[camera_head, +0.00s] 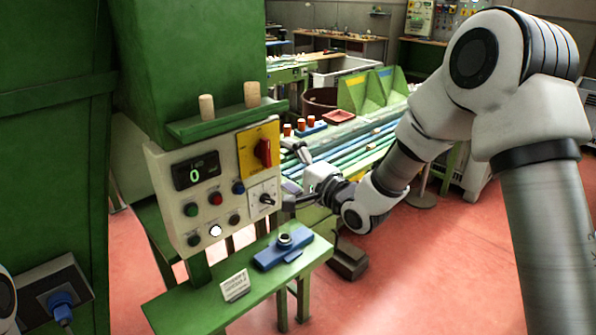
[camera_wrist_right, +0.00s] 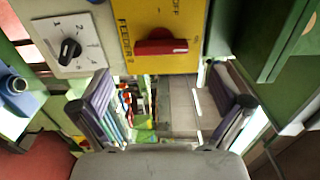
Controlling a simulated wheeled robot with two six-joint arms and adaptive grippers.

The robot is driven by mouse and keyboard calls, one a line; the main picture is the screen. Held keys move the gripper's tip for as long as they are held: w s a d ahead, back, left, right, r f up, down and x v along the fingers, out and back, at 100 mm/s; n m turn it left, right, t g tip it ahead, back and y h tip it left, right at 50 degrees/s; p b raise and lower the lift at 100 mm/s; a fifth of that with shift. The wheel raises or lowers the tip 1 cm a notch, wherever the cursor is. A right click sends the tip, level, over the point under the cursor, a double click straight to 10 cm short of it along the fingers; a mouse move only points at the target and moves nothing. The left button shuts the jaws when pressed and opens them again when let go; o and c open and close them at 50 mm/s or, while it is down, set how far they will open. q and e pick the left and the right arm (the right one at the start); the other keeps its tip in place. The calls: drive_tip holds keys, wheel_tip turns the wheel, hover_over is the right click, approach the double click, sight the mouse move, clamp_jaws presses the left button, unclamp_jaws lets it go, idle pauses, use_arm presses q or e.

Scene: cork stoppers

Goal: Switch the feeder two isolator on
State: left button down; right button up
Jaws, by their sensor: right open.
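The feeder isolator is a red rotary handle (camera_head: 263,152) on a yellow plate (camera_head: 245,158) at the upper right of the white control panel (camera_head: 217,219). In the right wrist view the red handle (camera_wrist_right: 162,47) lies across the yellow plate (camera_wrist_right: 190,18), which bears the words FEEDER and OFF. The handle stands upright in the head view. My right gripper (camera_head: 292,178) is open and empty, to the right of the panel, with its fingers apart from the handle. Its two fingers (camera_wrist_right: 160,92) also show in the right wrist view. My left gripper is out of view.
A black selector knob (camera_head: 266,199) on a numbered white plate sits just below the isolator. Several push buttons and a green display (camera_head: 195,171) are to its left. Two corks stand on the green shelf (camera_head: 222,122) above. A blue fixture (camera_head: 270,258) lies on the bench below.

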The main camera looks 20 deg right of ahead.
drive_tip(key=v, duration=0.5)
drive_tip(key=shift+w, duration=0.1)
